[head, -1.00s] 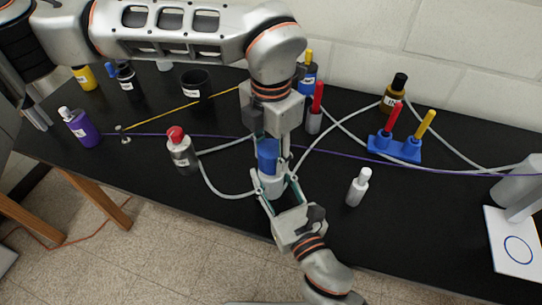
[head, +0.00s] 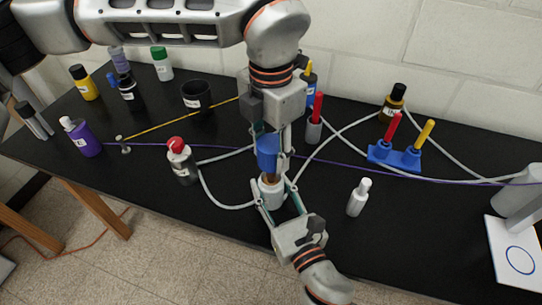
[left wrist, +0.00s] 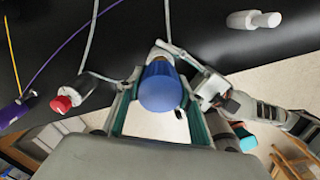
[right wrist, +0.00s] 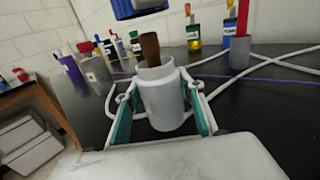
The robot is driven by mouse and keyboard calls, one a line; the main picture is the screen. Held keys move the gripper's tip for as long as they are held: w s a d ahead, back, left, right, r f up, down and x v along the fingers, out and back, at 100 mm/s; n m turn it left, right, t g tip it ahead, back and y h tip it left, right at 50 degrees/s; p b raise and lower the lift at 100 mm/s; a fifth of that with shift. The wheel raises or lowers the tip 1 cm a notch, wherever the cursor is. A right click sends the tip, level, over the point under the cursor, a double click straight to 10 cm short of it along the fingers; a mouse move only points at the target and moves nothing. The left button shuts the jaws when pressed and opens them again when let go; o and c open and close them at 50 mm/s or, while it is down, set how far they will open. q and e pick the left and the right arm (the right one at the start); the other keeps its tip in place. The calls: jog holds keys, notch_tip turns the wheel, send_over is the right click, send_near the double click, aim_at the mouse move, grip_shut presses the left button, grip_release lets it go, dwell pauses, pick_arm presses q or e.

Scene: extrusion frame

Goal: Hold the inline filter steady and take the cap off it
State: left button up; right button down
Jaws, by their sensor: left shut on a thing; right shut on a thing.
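The inline filter body (head: 271,194) is a white cylinder standing upright near the table's front edge. A brown insert (right wrist: 150,49) sticks up out of its open top in the right wrist view. My right gripper (head: 273,188) is shut around the body from the front. The blue cap (head: 268,152) is apart from the body, directly above it, with a gap between them. My left gripper (head: 269,144) points down and is shut on the cap. The cap fills the jaws in the left wrist view (left wrist: 158,88); its lower edge shows at the top of the right wrist view (right wrist: 138,8).
A red-capped grey bottle (head: 180,162) stands left of the filter and a small white bottle (head: 358,198) right. A blue rack (head: 395,155) holds red and yellow pieces. Pale hoses and a purple cord (head: 210,147) cross the black table (head: 225,222).

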jog(key=c, duration=1.2)
grip_release()
jog(key=shift+s, duration=0.1)
